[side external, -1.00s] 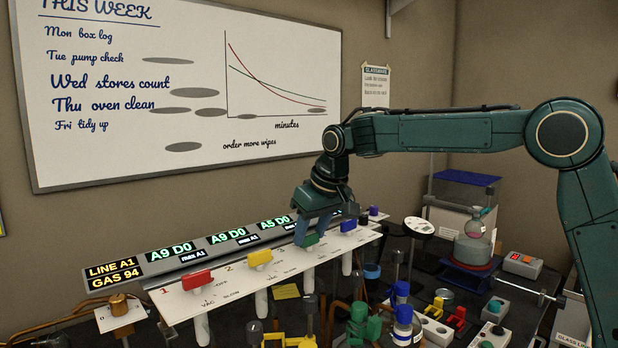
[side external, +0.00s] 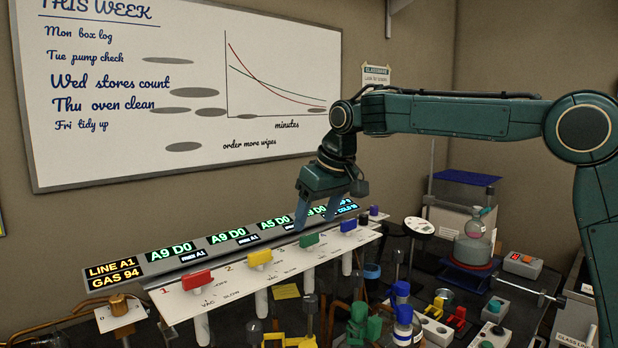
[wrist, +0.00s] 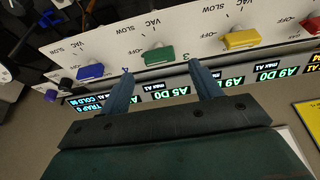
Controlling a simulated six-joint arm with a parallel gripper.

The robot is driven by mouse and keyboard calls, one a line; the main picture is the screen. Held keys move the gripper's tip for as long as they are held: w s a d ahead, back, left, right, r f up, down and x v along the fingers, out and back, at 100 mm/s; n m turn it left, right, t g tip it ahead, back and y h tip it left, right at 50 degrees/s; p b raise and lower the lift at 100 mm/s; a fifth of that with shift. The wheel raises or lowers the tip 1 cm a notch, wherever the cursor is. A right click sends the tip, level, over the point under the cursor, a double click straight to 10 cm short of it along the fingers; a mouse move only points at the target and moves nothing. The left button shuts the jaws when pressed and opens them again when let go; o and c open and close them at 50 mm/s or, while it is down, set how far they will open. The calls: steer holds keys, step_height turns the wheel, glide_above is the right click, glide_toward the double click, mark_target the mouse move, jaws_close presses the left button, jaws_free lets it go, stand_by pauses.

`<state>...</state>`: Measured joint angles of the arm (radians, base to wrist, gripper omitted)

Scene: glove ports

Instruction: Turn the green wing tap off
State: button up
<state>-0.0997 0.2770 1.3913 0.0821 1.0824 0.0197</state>
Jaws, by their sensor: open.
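The green wing tap (side external: 309,240) is on the white panel, between the yellow tap and the blue tap. Its wing lies lengthwise along the row, much like its neighbours. In the wrist view the green tap (wrist: 159,54) is just beyond my fingertips, centred between them, with VAC and SLOW printed on its far side. My gripper (side external: 317,222) is open and empty, above and behind the tap toward the displays. In the wrist view my gripper (wrist: 160,69) has its fingers wide apart, not touching the tap.
The yellow tap (side external: 259,258) and red tap (side external: 197,279) are to the left, the blue tap (side external: 348,226) to the right. A display strip (side external: 175,252) runs behind the panel (side external: 235,285). Bottles and clamps crowd the bench in front. A whiteboard (side external: 180,90) hangs on the wall.

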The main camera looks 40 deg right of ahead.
steer(key=v, duration=0.9)
steer(key=shift+r, duration=0.2)
steer(key=shift+s, duration=0.2)
steer(key=s+d+f, duration=0.2)
steer(key=s, duration=0.6)
steer(key=s+d+f, duration=0.2)
steer(key=s, duration=0.6)
steer(key=s+f+t, duration=0.1)
steer(key=s+f, duration=1.1)
steer(key=s, duration=0.2)
